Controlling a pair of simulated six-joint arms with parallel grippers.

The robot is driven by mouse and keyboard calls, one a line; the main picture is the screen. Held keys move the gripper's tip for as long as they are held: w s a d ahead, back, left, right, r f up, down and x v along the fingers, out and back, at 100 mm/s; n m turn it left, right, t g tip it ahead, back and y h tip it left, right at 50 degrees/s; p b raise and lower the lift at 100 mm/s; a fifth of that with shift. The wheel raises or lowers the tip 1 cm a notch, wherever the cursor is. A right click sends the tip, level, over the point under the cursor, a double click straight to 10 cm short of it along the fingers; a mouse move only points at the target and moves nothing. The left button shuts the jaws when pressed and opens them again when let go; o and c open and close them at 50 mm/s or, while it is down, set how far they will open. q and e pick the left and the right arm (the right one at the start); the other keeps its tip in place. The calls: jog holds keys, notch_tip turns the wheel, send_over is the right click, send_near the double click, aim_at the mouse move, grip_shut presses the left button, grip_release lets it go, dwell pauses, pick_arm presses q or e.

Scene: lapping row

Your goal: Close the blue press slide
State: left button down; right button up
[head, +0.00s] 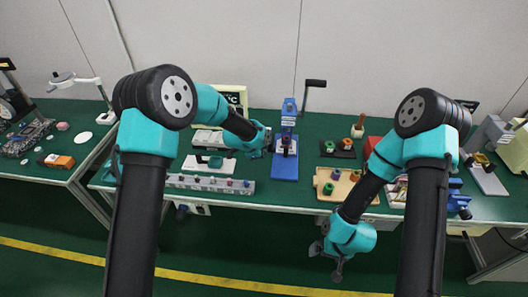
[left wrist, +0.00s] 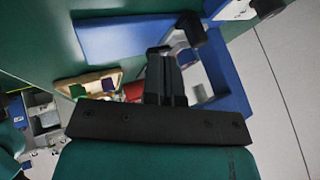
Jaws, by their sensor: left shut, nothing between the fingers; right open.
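My left gripper (head: 270,140) is shut and empty, right beside the press's left side at mid-height. In the left wrist view its closed fingers (left wrist: 160,52) lie over the press; I cannot tell whether they touch it. How far the slide is open is unclear. My right gripper (head: 331,268) is open and empty, low in front of the table edge.
A grey rail block (head: 205,182) with coloured pieces lies along the front edge, left of the press. A wooden tray (head: 345,197) with green and dark pieces sits right of it. A black board (head: 328,150) lies behind the tray. Another table stands at the left.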

pick_arm(q)
jog(key=v, duration=0.5)
jog(key=shift+s+r, duration=0.1)
jog(key=shift+r, duration=0.05)
